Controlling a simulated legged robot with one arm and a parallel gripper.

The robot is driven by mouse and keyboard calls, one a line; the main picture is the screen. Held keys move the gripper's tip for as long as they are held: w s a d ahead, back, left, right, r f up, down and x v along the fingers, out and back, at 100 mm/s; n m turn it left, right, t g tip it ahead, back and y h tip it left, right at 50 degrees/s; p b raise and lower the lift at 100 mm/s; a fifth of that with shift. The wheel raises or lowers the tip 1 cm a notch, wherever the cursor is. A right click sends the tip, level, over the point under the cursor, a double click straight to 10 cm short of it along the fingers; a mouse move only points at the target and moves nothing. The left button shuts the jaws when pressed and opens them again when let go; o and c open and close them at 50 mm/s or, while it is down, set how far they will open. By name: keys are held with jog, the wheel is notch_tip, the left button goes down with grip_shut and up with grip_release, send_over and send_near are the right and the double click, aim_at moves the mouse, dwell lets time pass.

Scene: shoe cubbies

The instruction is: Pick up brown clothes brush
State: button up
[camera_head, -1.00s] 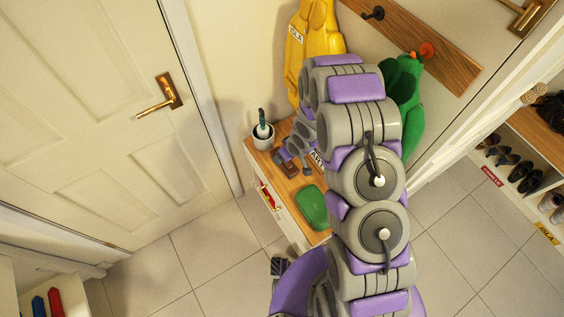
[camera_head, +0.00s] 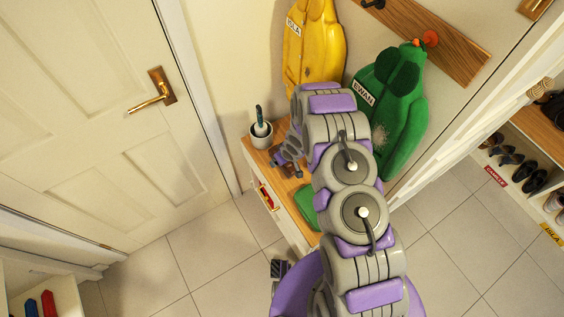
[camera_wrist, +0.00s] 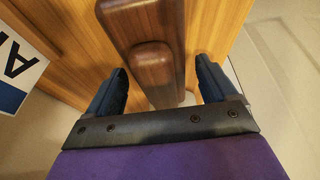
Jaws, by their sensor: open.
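The brown clothes brush (camera_wrist: 152,30) is a dark, glossy wooden piece with a raised rounded block on it. It lies on the light wooden cabinet top (camera_wrist: 213,30). In the wrist view my gripper (camera_wrist: 162,72) is open, with one dark blue finger on each side of the brush and nothing held. I cannot tell whether the fingers touch it. In the head view my gripper (camera_head: 283,157) is low over the cabinet top and mostly hides the brush.
A white pot (camera_head: 260,136) with a dark-handled item stands left of my gripper. A green object (camera_head: 306,205) lies on the cabinet, partly behind my arm. Yellow (camera_head: 313,45) and green (camera_head: 392,110) garments hang behind. A white lettered sign (camera_wrist: 17,62) is beside the brush.

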jog(key=shift+w+d+f, duration=0.1)
jog(key=shift+d+f, duration=0.05)
jog(key=shift+d, duration=0.05)
jog(key=shift+a, duration=0.35)
jog(key=shift+c, duration=0.9)
jog(key=shift+a+f, duration=0.1)
jog(key=shift+a, duration=0.1)
jog(key=c, duration=0.3)
jog(key=shift+d, duration=0.45)
jog(key=c, duration=0.6)
jog(key=shift+a, duration=0.1)
jog(key=shift+c, duration=0.3)
